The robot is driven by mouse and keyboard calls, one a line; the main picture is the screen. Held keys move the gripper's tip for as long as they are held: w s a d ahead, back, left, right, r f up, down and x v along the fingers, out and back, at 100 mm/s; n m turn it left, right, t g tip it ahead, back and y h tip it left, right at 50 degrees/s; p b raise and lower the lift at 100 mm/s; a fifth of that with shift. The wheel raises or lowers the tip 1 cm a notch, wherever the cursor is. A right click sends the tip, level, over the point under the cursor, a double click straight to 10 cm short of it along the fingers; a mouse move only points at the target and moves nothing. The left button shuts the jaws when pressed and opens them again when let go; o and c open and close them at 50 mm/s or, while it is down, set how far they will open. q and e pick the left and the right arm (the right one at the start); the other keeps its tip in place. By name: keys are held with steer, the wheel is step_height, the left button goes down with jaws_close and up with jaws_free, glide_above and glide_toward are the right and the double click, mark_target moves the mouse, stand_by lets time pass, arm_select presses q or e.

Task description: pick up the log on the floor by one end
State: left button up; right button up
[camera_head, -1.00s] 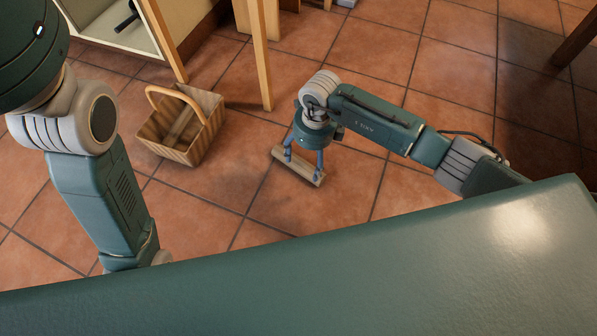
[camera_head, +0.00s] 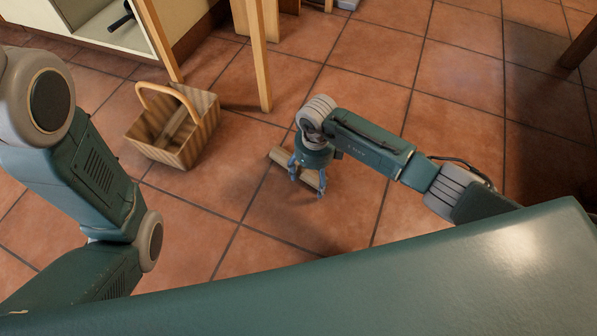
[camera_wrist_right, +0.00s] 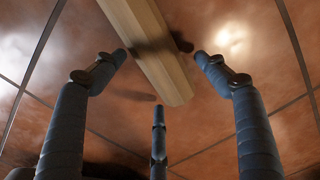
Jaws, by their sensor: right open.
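The log (camera_head: 279,156) is a pale, short piece of wood lying on the tiled floor. My right gripper (camera_head: 307,183) points down over its near right part and hides some of it. In the right wrist view the log (camera_wrist_right: 148,42) runs down from the top edge, and its near end lies between the spread fingers. The right gripper (camera_wrist_right: 160,72) is open there, with two fingers apart on either side and a third finger below the end. I see no finger clearly touching the wood. My left arm shows at the left, but its gripper is out of view.
A wooden basket (camera_head: 203,131) with a handle and wood inside stands left of the log. A wooden table leg (camera_head: 259,62) and a pale cabinet (camera_head: 112,28) stand behind. A dark leg (camera_head: 582,40) is at the far right. The floor right of my right arm is clear.

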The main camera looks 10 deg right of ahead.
steer(key=shift+f, duration=0.45)
steer(key=shift+r, duration=0.1)
steer(key=c, duration=1.1)
steer(key=shift+c, duration=0.6)
steer(key=shift+r, duration=0.15)
